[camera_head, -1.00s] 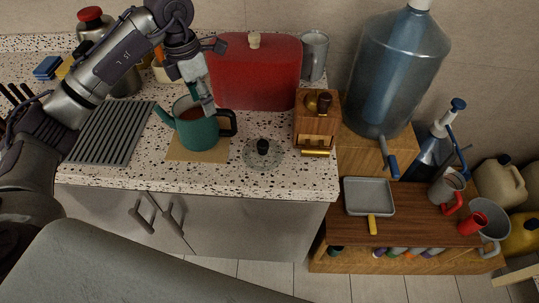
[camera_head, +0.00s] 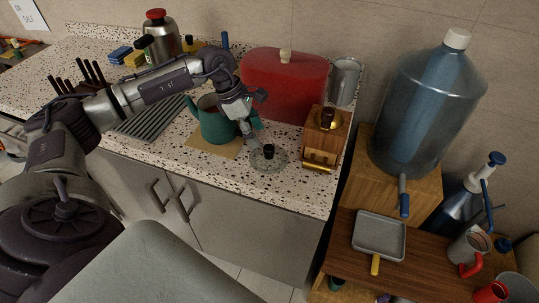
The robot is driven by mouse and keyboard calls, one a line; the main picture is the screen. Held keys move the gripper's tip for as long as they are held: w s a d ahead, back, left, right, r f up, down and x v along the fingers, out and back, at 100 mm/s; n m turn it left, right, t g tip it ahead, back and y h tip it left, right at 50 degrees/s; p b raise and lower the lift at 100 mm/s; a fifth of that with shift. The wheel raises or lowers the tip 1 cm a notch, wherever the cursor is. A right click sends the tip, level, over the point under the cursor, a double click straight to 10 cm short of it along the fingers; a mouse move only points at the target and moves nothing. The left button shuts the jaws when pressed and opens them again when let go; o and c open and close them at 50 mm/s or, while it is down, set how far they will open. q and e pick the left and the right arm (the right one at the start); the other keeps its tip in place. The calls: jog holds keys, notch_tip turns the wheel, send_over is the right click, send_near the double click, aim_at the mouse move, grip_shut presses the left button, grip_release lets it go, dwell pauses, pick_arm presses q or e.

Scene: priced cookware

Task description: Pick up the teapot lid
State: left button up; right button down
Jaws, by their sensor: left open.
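The teapot lid (camera_head: 263,161) is a clear disc with a black knob, lying flat on the speckled counter near its front edge. The green teapot (camera_head: 213,126) stands to its left on a tan mat (camera_head: 196,139), with its open top showing. My left gripper (camera_head: 254,143) is open and points down just behind and left of the lid's knob, in front of part of the teapot's handle side. I cannot tell whether its fingertips touch the lid. My right gripper is not in view.
A wooden coffee grinder (camera_head: 323,140) stands close to the right of the lid. A red bread box (camera_head: 283,84) and a metal pitcher (camera_head: 344,80) are behind. A grey ribbed mat (camera_head: 150,122) lies left of the teapot. Bare counter (camera_head: 292,188) lies in front of the grinder.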

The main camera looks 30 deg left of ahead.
aim_at(267, 147)
pick_arm(q)
jog(key=shift+d+f, duration=0.3)
jog(key=shift+f, duration=0.1)
jog(key=shift+w+d+f, duration=0.1)
jog(key=shift+d+f, duration=0.1)
jog(key=p+x, duration=0.2)
jog(key=x, duration=0.2)
jog(key=shift+d, duration=0.2)
jog(key=shift+w+d+f+p, duration=0.2)
jog(key=shift+f+p, duration=0.1)
jog(key=shift+f, duration=0.2)
jog(key=shift+s, duration=0.1)
jog(key=c, duration=1)
grip_shut()
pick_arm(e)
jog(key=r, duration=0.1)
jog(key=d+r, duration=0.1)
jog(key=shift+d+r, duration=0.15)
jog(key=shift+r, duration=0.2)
